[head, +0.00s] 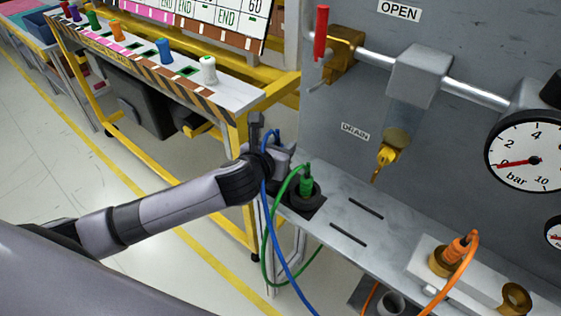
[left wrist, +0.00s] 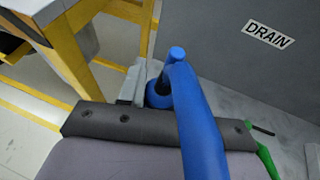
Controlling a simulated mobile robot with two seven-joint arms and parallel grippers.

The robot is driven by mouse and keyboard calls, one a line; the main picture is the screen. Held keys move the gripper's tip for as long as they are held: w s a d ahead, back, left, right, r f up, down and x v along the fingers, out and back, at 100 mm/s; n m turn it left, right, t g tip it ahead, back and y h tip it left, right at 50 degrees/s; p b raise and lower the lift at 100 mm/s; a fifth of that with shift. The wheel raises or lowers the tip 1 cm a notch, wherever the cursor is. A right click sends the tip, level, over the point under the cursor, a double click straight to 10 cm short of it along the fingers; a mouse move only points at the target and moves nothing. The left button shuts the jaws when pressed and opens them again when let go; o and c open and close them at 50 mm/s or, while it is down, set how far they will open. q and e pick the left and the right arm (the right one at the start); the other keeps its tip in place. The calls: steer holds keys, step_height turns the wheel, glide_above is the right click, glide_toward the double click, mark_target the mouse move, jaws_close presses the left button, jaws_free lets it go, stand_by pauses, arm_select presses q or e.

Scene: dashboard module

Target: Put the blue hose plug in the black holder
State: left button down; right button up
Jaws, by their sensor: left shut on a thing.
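My left gripper (head: 268,140) is over the left end of the grey bench and is shut on the blue hose plug (head: 275,134), which is mostly hidden by the fingers. In the left wrist view the blue plug and hose (left wrist: 190,110) rise in front of the fingers. The blue hose hangs down past the wrist. The black holder (head: 318,203) sits on the bench just right of and below the gripper. A green hose plug (head: 306,183) stands upright at it, so its opening is hidden. The blue plug is apart from the holder. My right gripper is out of view.
An orange hose plug (head: 455,250) stands in a brass holder; an empty brass holder (head: 515,298) is to its right. The green hose (head: 266,235) loops beside my wrist. A yellow drain valve (head: 388,157) hangs above the bench (head: 350,205). A yellow-framed table (head: 235,93) stands left.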

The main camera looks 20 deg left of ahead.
arm_select(q)
step_height(320, 180, down, 4)
steer(key=shift+f+b, duration=0.25)
steer(key=shift+b, duration=0.15)
steer(key=shift+r, duration=0.1)
steer(key=c, duration=0.8)
jaws_free()
steer(key=shift+o, duration=0.2)
